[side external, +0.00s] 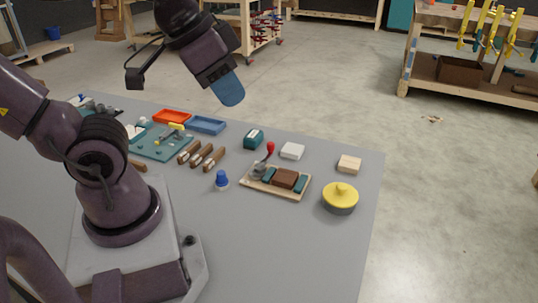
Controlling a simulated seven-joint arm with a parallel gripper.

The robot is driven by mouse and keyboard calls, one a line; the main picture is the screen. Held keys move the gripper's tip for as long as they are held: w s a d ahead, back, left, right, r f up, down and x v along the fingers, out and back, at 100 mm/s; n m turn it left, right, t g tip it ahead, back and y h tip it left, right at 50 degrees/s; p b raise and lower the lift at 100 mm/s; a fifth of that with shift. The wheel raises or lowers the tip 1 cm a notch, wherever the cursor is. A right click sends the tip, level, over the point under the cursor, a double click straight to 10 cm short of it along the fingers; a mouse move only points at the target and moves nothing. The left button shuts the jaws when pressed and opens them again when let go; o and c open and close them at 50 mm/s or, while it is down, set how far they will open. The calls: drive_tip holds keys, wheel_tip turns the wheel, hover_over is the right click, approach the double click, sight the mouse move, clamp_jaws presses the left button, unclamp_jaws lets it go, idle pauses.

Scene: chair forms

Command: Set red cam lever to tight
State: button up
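The red cam lever (269,149) stands up, tilted slightly, at the left back end of a small wooden fixture (290,194) on the grey table. Its red knob is on top, above a grey metal base. A brown block (285,178) sits in the fixture between two teal pieces. My gripper (229,90) is raised above the back of the table, up and to the left of the lever, well apart from it. Its blue end points down. I cannot tell whether its fingers are open or shut.
Several wooden-handled tools (202,155) lie left. The front table is clear.

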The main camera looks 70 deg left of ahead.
drive_tip(key=f, duration=0.1)
drive_tip(key=w+f+g, duration=0.2)
drive_tip(key=shift+d+f, duration=0.1)
drive_tip(key=shift+f, duration=0.15)
clamp_jaws()
drive_tip(key=w+a+f+n+g+y, duration=0.2)
drive_tip(key=w+a+f+n, duration=0.3)
drive_tip(key=w+a+f, duration=0.3)
drive_tip(key=w+a+f+n+g+y, duration=0.2)
drive_tip(key=w+a+f+n+y, duration=0.3)
drive_tip(key=w+f, duration=0.5)
drive_tip(key=w+a, duration=0.2)
drive_tip(key=w, duration=0.1)
drive_tip(key=shift+w+a+f+n, duration=0.2)
drive_tip(key=shift+a+f+n, duration=0.1)
drive_tip(key=shift+a, duration=0.05)
